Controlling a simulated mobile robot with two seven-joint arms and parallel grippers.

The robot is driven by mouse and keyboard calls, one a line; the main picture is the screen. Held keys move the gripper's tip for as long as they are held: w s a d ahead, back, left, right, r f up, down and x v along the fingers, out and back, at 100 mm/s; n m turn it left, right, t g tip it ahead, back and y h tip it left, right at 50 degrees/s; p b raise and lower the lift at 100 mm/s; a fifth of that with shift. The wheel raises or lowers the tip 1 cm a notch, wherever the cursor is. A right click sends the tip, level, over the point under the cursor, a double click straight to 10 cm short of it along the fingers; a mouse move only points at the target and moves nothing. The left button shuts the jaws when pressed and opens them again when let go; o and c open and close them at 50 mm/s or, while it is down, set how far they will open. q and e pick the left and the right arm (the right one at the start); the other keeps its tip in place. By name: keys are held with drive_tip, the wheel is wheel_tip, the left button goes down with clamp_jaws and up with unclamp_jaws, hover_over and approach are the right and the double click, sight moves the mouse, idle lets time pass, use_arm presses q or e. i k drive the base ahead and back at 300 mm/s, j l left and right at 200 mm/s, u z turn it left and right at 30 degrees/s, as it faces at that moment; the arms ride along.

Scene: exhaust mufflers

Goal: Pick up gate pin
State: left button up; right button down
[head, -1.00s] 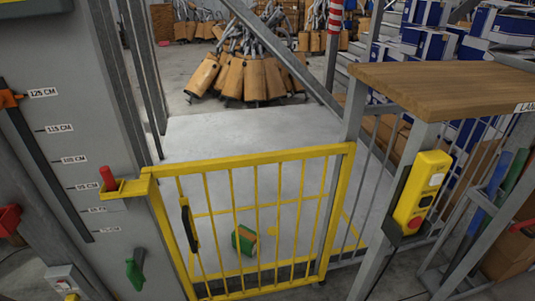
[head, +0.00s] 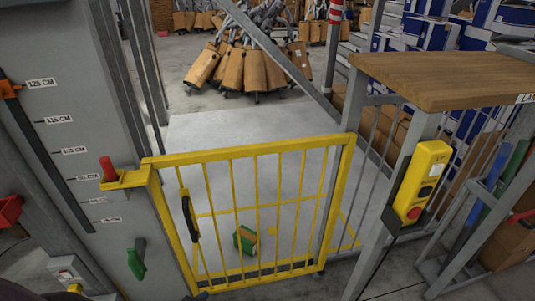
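A red pin with a rounded top, which I take as the gate pin (head: 107,167), stands upright in a yellow bracket (head: 125,180) at the upper left corner of the yellow barred gate (head: 250,154). The bracket sits against a grey post (head: 85,120) marked with heights in centimetres. The pin's lower end is hidden by the bracket. The gate stands closed across a grey platform and has a black handle (head: 190,218) on its left side. Neither of my grippers can be made out in the head view.
A green lever (head: 136,262) is below the pin. A yellow control box (head: 422,182) hangs under a wooden top (head: 455,75) on the right. Brown mufflers (head: 250,70) are piled at the back.

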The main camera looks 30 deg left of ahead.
sight(111, 175)
drive_tip(key=u, duration=1.9)
